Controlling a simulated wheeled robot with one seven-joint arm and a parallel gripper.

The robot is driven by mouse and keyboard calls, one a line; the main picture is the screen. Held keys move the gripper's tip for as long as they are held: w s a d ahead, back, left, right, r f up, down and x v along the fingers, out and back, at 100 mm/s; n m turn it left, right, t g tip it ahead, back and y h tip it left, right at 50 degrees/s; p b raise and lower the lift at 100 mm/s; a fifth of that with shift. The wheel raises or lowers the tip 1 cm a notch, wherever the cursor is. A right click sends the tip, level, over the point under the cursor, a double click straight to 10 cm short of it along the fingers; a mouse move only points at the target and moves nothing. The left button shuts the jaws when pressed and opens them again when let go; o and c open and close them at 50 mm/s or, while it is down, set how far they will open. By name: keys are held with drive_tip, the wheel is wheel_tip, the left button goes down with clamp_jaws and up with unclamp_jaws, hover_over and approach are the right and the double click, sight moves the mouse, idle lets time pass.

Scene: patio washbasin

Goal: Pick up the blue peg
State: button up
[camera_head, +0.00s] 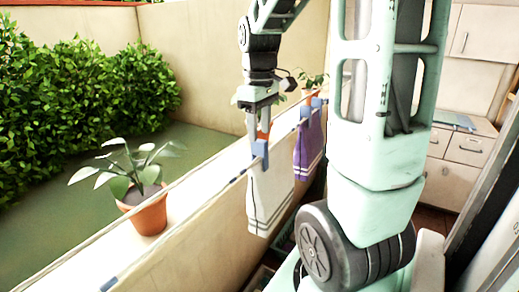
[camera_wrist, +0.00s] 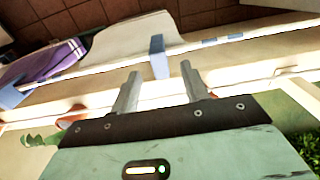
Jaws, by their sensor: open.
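A blue peg (camera_head: 260,150) clips a white striped cloth (camera_head: 269,200) to the line above the wall. My gripper (camera_head: 262,127) points down just above this peg, its jaws apart. In the wrist view the same peg (camera_wrist: 158,58) stands between and just beyond the open fingertips (camera_wrist: 161,70), with nothing gripped. I cannot tell whether the fingers touch it. Other blue pegs show at the purple cloth, one (camera_head: 317,102) in the head view and one (camera_wrist: 12,97) in the wrist view. Another blue peg (camera_head: 108,284) is on the line at lower left.
A potted plant (camera_head: 148,208) stands on the pale wall top (camera_head: 190,188) at left. A purple cloth (camera_head: 308,145) hangs right of the white one, near a farther potted plant (camera_head: 311,92). Hedges (camera_head: 90,85) lie behind. Cabinets (camera_head: 465,150) stand at right.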

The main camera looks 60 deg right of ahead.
sight(260, 141)
drive_tip(key=shift+f+p, duration=0.75)
drive_tip(key=shift+f, duration=1.5)
clamp_jaws()
drive_tip(key=shift+r, duration=0.1)
